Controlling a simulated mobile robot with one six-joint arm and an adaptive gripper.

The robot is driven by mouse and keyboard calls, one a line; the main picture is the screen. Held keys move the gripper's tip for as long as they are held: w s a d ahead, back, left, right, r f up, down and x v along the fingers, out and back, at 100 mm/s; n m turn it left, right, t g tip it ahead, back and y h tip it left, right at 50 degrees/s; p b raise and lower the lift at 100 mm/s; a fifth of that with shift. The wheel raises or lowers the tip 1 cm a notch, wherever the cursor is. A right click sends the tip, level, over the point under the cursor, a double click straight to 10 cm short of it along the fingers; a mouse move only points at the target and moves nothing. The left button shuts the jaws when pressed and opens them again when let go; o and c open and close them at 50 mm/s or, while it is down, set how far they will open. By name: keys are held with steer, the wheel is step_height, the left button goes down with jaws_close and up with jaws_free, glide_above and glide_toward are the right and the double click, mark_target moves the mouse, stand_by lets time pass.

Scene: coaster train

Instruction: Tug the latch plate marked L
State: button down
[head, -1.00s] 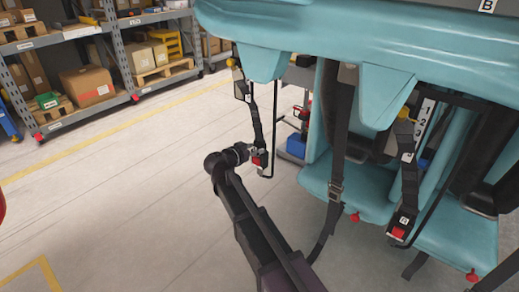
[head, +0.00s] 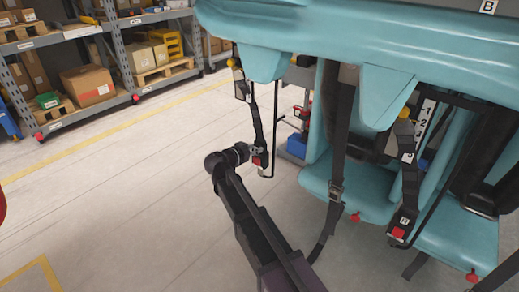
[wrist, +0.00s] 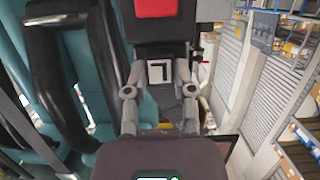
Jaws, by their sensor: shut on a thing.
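In the wrist view, a dark latch plate (wrist: 159,72) with a white label sits between the two fingers of my gripper (wrist: 160,88). The label's dark mark looks like an L. The fingers are closed on the plate's sides. Just beyond it is a black buckle with a red button (wrist: 156,8). In the head view, my gripper (head: 254,151) is at the low end of a hanging black strap (head: 256,122), beside a red-buttoned buckle (head: 261,160). The plate is too small to read there. I cannot tell whether it is seated in the buckle.
A teal seat row (head: 350,184) with more straps stands right of my arm. A second red-buttoned buckle (head: 398,233) hangs there. A teal overhead panel marked B (head: 340,35) lies above. Shelves with boxes (head: 86,85) stand at the back left.

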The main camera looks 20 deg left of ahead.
steer(key=shift+r, duration=0.1)
steer(key=shift+c, duration=1.9)
jaws_free()
